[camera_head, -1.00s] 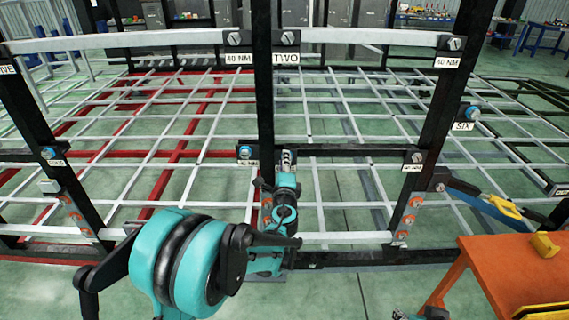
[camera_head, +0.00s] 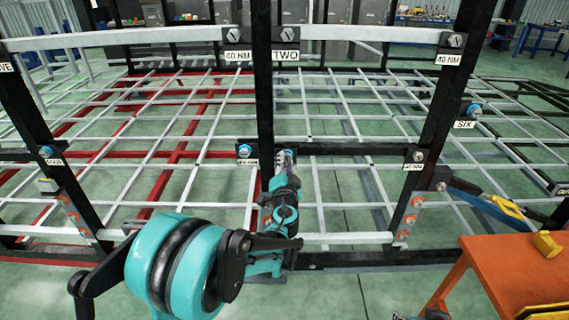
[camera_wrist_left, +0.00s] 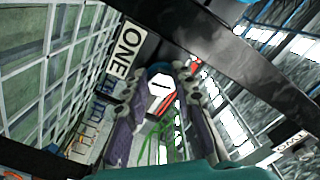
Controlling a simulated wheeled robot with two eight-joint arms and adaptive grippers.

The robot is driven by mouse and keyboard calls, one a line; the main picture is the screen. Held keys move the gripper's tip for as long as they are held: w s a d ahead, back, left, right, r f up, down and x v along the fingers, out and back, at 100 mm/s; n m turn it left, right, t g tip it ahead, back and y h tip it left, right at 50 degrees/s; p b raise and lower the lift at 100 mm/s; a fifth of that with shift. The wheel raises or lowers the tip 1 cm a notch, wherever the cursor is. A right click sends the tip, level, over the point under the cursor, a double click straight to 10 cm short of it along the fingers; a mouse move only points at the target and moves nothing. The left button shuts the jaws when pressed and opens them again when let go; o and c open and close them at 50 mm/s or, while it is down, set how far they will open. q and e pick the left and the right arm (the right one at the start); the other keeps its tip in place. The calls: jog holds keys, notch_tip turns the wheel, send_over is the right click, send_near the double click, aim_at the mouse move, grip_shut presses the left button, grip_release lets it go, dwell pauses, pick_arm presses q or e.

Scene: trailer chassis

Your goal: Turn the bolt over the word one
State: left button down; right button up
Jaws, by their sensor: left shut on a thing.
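In the left wrist view a bolt with a pale hexagonal head (camera_wrist_left: 160,86) and a blue ring sits between the fingers of my left gripper (camera_wrist_left: 163,92), which are closed around it. The white label with the word ONE (camera_wrist_left: 123,50) is beside it. In the head view my left gripper (camera_head: 283,158) reaches the middle black post, at the height of the middle bolt row. It covers the bolt and the label there.
The middle black post (camera_head: 264,95) carries a TWO label (camera_head: 286,55) higher up and another blue-ringed bolt (camera_head: 245,151) to its left. Pale rails (camera_head: 360,35) cross the frame. An orange table (camera_head: 505,270) stands at the lower right.

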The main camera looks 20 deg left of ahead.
pick_arm(q)
jog(key=n, duration=0.3)
jog(key=shift+w+d+n, duration=0.1)
jog(key=shift+n, duration=0.3)
jog(key=shift+d+f+n, duration=0.1)
jog(key=shift+n, duration=1.7)
jog(key=c, duration=1.2)
grip_release()
jog(key=shift+w+f, duration=0.1)
jog(key=v, duration=1.2)
